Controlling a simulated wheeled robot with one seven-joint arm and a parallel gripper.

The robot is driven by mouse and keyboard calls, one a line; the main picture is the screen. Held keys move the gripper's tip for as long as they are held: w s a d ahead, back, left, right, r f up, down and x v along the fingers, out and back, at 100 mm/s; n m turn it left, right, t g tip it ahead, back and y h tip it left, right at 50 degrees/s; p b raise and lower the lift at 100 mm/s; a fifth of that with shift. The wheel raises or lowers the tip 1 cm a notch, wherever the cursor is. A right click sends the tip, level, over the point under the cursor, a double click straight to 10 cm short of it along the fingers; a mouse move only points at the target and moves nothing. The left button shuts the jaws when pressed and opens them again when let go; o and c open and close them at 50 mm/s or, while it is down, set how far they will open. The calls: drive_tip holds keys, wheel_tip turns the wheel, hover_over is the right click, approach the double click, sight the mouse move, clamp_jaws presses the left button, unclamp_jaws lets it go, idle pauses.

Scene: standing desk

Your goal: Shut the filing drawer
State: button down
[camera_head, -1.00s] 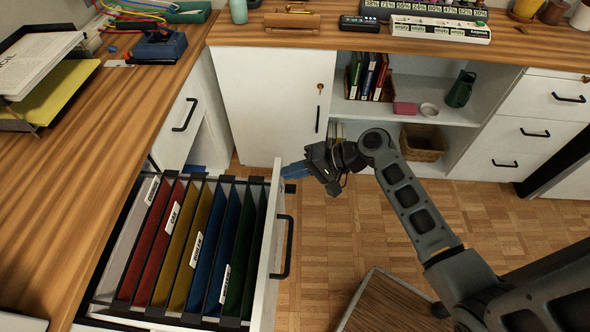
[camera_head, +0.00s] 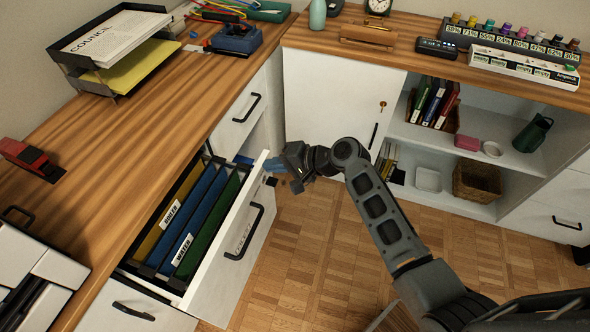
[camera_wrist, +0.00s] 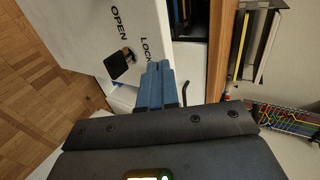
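The filing drawer (camera_head: 215,285) is partly open below the left desk, with yellow, blue and green hanging folders (camera_head: 188,215) showing inside. Its white front has a black handle (camera_head: 248,232). My gripper (camera_head: 273,165) is at the far end of the drawer front, close to its top corner. In the wrist view, the blue fingers (camera_wrist: 160,75) lie together with nothing seen between them. They are beside the white front (camera_wrist: 90,35), which bears the words OPEN and LOCK around a black lock. I cannot tell whether the fingers touch it.
A wooden desktop (camera_head: 125,150) runs above the drawer, with a paper tray (camera_head: 95,85) and a red stapler-like object (camera_head: 30,158) on it. A closed white cabinet (camera_head: 335,100) and open shelves (camera_head: 450,140) stand behind. The parquet floor (camera_head: 310,250) right of the drawer is clear.

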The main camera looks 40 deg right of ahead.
drive_tip(key=w+a+b, duration=0.2)
drive_tip(key=w+a, duration=0.5)
drive_tip(key=w, duration=0.5)
drive_tip(key=shift+w+b, duration=0.3)
drive_tip(key=shift+a, duration=0.1)
